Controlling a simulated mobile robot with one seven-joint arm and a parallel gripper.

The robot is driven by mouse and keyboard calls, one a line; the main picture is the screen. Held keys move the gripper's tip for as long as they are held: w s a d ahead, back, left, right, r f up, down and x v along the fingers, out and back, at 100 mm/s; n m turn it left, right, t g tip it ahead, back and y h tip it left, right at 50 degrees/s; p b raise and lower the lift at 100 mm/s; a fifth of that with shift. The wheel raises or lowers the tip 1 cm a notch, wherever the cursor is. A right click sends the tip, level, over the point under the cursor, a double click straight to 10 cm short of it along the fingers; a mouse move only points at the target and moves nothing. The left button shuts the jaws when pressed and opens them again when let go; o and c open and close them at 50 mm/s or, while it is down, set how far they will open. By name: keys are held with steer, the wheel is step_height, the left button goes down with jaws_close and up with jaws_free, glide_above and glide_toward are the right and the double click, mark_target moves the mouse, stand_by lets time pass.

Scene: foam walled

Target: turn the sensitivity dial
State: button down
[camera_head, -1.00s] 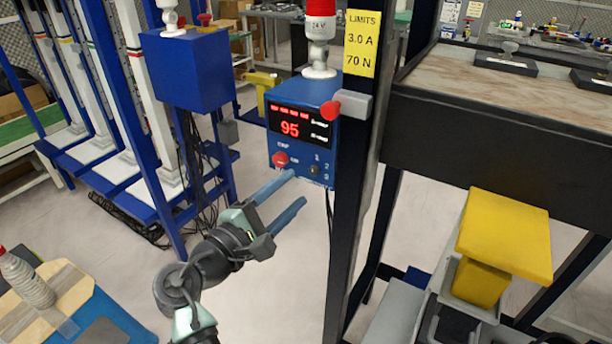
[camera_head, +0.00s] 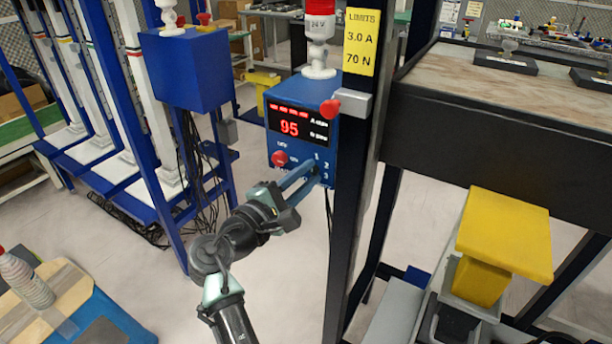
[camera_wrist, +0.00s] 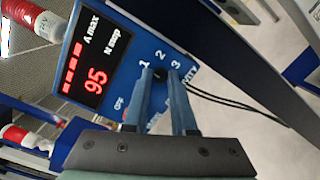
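The sensitivity dial (camera_wrist: 160,75) is a small black knob below the digits 1, 2 and 3 on the blue control box (camera_head: 273,140). In the wrist view it sits between my two fingertips and fills the gap there. My gripper (camera_head: 317,171) reaches the lower right of the box face, with its fingers close together around the knob; it also shows in the wrist view (camera_wrist: 161,77). In the head view the fingers hide most of the dial. The dial's pointer direction cannot be read. The box's red display (camera_head: 289,128) reads 95.
A red OFF/ON knob (camera_head: 280,158) is left of the dial. A dark post (camera_head: 353,200) with a yellow limits sign (camera_head: 360,42) stands close on the right, with a red button (camera_head: 330,108). A red and white lamp (camera_head: 319,40) tops the box. Cables hang nearby.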

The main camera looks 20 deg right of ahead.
steer(key=shift+f+m, duration=0.1)
steer(key=shift+m, duration=0.2)
steer(key=shift+f+m+b, duration=0.1)
steer(key=shift+m+b, duration=1.1)
steer(key=m+b, duration=0.2)
steer(key=shift+m, duration=0.4)
steer(key=m+b, duration=0.2)
steer(key=m, duration=0.1)
steer(key=shift+y, duration=0.4)
steer(key=shift+m+b, duration=0.85)
steer(key=shift+m, duration=0.45)
steer(key=shift+r, duration=0.2)
steer(key=c, duration=0.7)
jaws_free()
steer(key=shift+c, duration=0.2)
